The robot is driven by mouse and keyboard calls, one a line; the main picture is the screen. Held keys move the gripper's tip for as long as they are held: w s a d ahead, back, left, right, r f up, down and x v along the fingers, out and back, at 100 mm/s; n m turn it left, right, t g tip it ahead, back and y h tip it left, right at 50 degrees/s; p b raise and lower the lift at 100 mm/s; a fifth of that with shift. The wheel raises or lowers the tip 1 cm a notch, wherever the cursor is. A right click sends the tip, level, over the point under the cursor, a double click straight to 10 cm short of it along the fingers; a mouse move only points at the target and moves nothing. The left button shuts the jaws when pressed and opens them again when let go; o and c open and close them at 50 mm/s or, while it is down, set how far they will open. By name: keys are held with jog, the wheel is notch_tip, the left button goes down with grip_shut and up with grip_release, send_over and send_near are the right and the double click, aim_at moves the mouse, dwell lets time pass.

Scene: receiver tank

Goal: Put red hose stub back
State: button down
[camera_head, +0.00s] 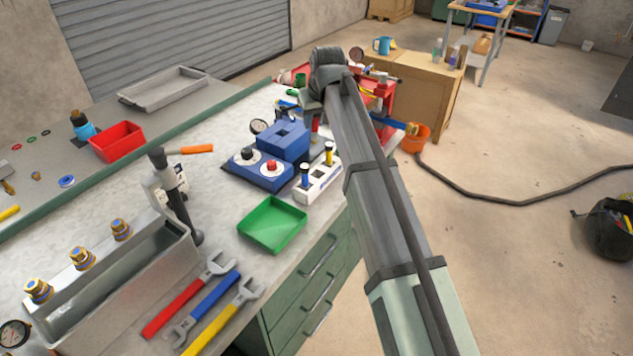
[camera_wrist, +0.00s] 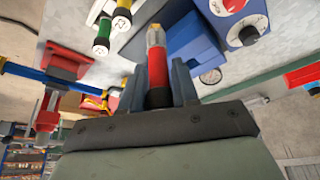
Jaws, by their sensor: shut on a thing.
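My gripper (camera_head: 313,106) is over the far end of the bench, beyond the blue block. In the wrist view its fingers (camera_wrist: 157,82) are shut around the red hose stub (camera_wrist: 158,67), which has a dark collar near the palm and a brass-coloured tip pointing away. The stub is held above the bench top. Whether the rack has a free hole is hard to see.
The blue block (camera_head: 283,140) and its base with a black and a red knob (camera_head: 262,172) stand close by. A green tray (camera_head: 272,224), wrenches (camera_head: 207,312) and a grey trough (camera_head: 125,280) lie nearer. A red cart (camera_head: 378,97) stands beyond the bench edge.

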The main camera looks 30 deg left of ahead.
aim_at(317, 132)
jog(key=s+d, duration=0.1)
jog(key=s+d+f, duration=0.1)
jog(key=shift+s+d, duration=0.35)
jog(key=shift+s, duration=0.05)
jog(key=shift+s+d+f+n, duration=0.2)
jog(key=shift+s+n, duration=0.1)
jog(key=shift+n, duration=0.1)
jog(key=shift+f, duration=4.95)
jog(key=shift+f, duration=0.15)
jog(key=c, duration=1.1)
grip_release()
jog(key=v, duration=1.2)
jog(key=shift+w, duration=0.2)
